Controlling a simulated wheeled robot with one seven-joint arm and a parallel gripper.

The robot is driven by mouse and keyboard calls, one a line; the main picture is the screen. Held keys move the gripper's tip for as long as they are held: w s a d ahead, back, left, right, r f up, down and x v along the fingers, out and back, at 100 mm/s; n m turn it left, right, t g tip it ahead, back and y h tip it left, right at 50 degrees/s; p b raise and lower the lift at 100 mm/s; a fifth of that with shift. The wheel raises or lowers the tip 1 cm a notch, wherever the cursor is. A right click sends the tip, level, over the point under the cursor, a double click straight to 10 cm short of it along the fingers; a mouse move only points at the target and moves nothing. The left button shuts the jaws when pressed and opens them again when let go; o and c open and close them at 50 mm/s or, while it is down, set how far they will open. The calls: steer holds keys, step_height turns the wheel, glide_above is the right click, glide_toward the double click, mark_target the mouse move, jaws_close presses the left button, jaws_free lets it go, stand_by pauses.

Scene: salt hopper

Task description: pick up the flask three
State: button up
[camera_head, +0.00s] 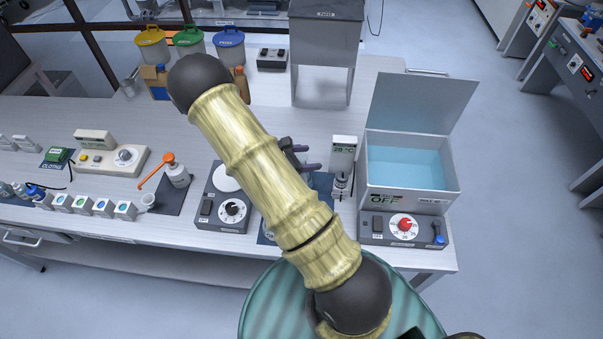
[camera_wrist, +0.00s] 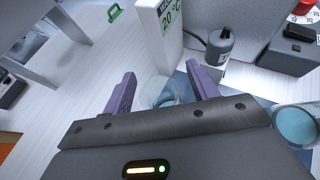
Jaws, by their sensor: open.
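My gripper (camera_head: 313,157) is open, with its two purple fingers apart above the bench; its body is partly behind my arm in the head view. In the wrist view, a clear glass vessel with pale blue contents (camera_wrist: 162,92) shows between the fingers (camera_wrist: 162,78), low and partly covered by the gripper body. A second glass vessel with blue liquid (camera_wrist: 297,125) stands to the right of the fingers. No number is readable on either vessel, so I cannot tell which is flask three. Neither shows clearly in the head view. Both are near a blue mat (camera_head: 322,183).
A lidded water bath (camera_head: 410,185) is on the right.

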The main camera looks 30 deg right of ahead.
jaws_close()
stand_by(0.3)
steer(key=shift+r+b, duration=1.2)
steer(key=shift+r, duration=3.85)
